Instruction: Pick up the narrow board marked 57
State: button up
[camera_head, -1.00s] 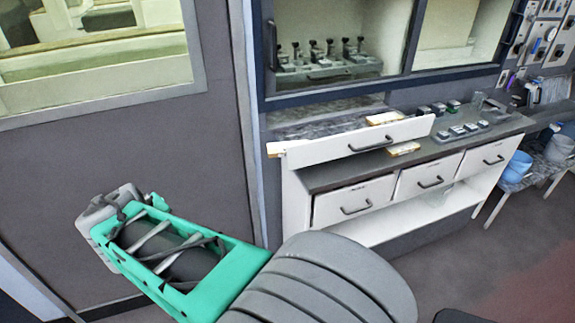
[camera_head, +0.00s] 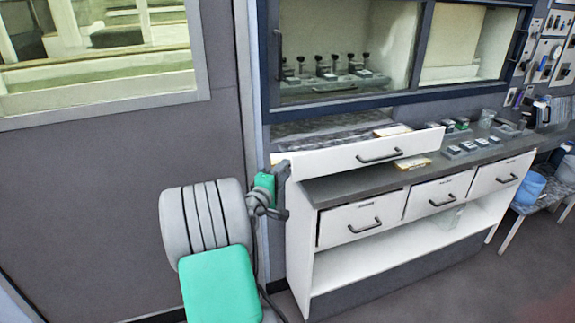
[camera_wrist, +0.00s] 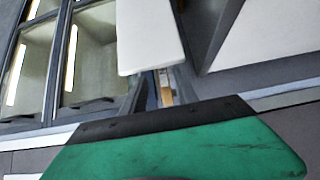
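Three pale wooden pieces show in the head view, and no number is legible on any of them. One light end (camera_head: 280,158) sticks out at the left end of the long white front panel. Another piece (camera_head: 392,130) lies behind that panel, and a third (camera_head: 413,163) lies on the counter in front of it. My gripper (camera_head: 281,174) is at the panel's left end, just below the light end. In the wrist view a small tan patch (camera_wrist: 166,92) shows just beyond my green wrist housing, among grey parts.
The white panel (camera_head: 360,152) with a dark handle stands above the grey counter (camera_head: 335,188). White drawers (camera_head: 362,222) sit below. Small blocks (camera_head: 468,147) stand farther right on the counter. A glass-fronted cabinet (camera_head: 345,95) is above. A blue bucket (camera_head: 528,187) stands at the right.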

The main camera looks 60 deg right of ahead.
jog(key=d, duration=0.2)
jog(key=shift+d, duration=0.35)
grip_shut()
dwell(0.5)
jog(key=shift+r, duration=0.15)
dwell(0.5)
notch_tip(320, 180, up, 2)
jog(key=shift+r+p, duration=0.15)
jog(key=shift+p, duration=0.85)
jog(key=a+r, duration=0.2)
jog(key=a, duration=0.5)
jog(key=a+r+p, duration=0.1)
jog(key=a+r, duration=0.2)
jog(key=a, duration=0.4)
